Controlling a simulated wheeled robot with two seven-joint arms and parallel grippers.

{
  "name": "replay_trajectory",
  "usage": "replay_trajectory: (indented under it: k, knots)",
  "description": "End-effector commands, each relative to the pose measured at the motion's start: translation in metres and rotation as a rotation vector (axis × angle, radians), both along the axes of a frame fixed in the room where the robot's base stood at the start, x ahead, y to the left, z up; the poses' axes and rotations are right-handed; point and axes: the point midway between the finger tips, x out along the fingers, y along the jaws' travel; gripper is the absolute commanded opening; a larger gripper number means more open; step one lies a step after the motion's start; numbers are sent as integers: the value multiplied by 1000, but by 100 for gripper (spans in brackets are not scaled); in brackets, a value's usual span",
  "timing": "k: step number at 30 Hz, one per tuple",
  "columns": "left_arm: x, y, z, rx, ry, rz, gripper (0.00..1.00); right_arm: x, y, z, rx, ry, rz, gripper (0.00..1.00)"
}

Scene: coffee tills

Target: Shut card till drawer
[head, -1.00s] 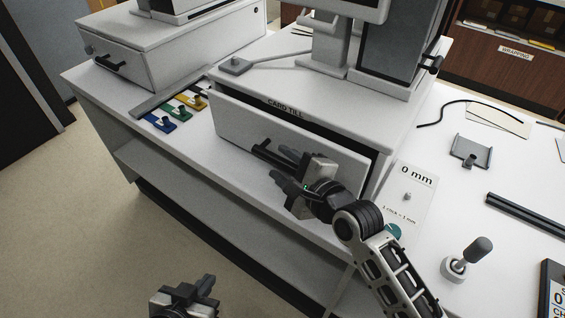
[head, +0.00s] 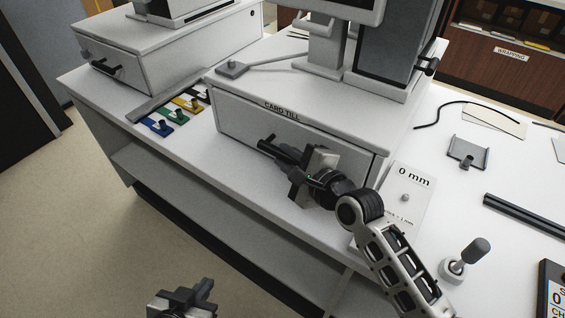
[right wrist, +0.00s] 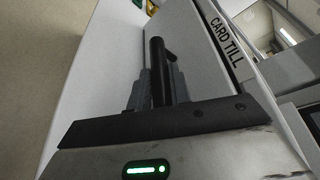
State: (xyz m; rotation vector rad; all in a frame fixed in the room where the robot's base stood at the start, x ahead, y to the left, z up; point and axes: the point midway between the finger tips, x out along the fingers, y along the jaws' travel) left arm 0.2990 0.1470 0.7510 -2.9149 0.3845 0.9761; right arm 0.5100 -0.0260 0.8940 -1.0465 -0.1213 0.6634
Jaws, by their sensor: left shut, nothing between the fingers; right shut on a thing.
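The card till (head: 310,100) is a white box labelled CARD TILL. Its drawer front (head: 240,122) sits close in under the top, with no wide gap visible. My right gripper (head: 282,160) is at the drawer front, shut on the black drawer handle (head: 268,147). In the right wrist view the handle (right wrist: 158,70) stands between the two fingers, beside the CARD TILL label. My left gripper (head: 195,295) is shut and empty, low in front of the counter, away from the till.
Another till (head: 165,55) with a closed drawer stands at the back left. Blue, green and yellow tabs (head: 175,115) lie between the tills. A 0 mm card (head: 408,195), a grey stand (head: 467,152) and a knobbed plunger (head: 466,258) are on the right.

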Motion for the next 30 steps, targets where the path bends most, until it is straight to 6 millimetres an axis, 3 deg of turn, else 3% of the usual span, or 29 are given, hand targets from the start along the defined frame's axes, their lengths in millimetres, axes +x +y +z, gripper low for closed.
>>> replay_trajectory:
  k: [1,2,4,17,30]
  knots:
    - [1,0,1,-1,-3,0,0,0,0,-1,0,0,-1,0]
    - [2,0,1,-1,-4,0,0,0,0,-1,-1,1,0,23]
    - [2,0,1,-1,-6,1,0,-1,0,-1,-1,1,0,41]
    - [3,0,3,-1,-7,1,0,-10,-6,1,2,3,-1,41]
    - [0,0,-1,0,2,1,0,-90,-61,21,-4,4,1,41]
